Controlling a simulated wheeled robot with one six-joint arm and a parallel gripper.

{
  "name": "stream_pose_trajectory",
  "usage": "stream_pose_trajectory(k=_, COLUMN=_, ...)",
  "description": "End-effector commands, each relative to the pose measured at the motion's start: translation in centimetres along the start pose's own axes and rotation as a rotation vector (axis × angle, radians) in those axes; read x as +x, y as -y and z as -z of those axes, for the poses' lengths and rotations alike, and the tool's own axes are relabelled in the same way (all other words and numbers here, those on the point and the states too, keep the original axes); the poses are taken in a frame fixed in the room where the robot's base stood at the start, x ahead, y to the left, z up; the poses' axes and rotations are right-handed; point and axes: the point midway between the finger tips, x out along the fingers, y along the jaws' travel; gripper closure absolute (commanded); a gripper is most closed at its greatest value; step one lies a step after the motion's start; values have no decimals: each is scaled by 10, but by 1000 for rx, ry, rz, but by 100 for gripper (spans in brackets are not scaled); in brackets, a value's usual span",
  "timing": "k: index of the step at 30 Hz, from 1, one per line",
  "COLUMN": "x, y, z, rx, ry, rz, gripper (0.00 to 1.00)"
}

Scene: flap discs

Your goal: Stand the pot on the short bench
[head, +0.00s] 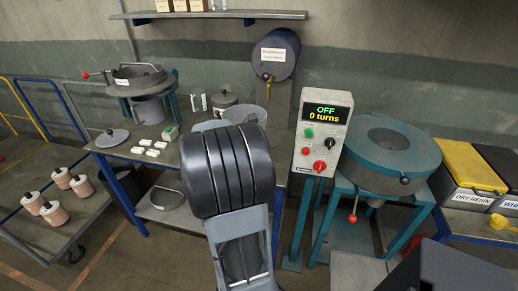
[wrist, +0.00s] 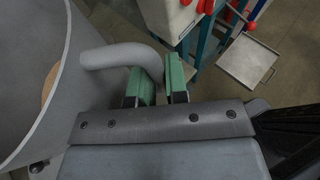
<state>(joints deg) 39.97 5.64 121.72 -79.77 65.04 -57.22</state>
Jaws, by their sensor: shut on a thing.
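The pot (wrist: 35,120) is grey and fills the left side of the wrist view, cut off by the frame edge. Something tan shows inside its rim. My gripper (wrist: 161,85) has green finger pads and is shut on the pot's curved grey handle (wrist: 108,56). In the head view my own arm hides the gripper. A grey open vessel (head: 246,115) shows partly behind the arm, above the workbench (head: 180,182); it looks like the pot. Which surface is the short bench is unclear; a low grey top (head: 357,272) shows at the bottom, right of my arm.
The control box (head: 322,133) on its post and the teal round machine (head: 392,152) stand right of the arm. Bins (head: 468,165) stand far right, a trolley (head: 75,228) left.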

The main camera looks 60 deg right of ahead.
Motion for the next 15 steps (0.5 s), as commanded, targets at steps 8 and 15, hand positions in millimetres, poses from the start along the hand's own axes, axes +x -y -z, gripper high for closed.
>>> stream_pose_trajectory(k=8, x=30, y=-32, z=26, rx=6, ry=5, rz=-2, gripper=100)
stream_pose_trajectory(k=15, x=41, y=-43, z=37, rx=9, ry=5, rz=-4, gripper=100)
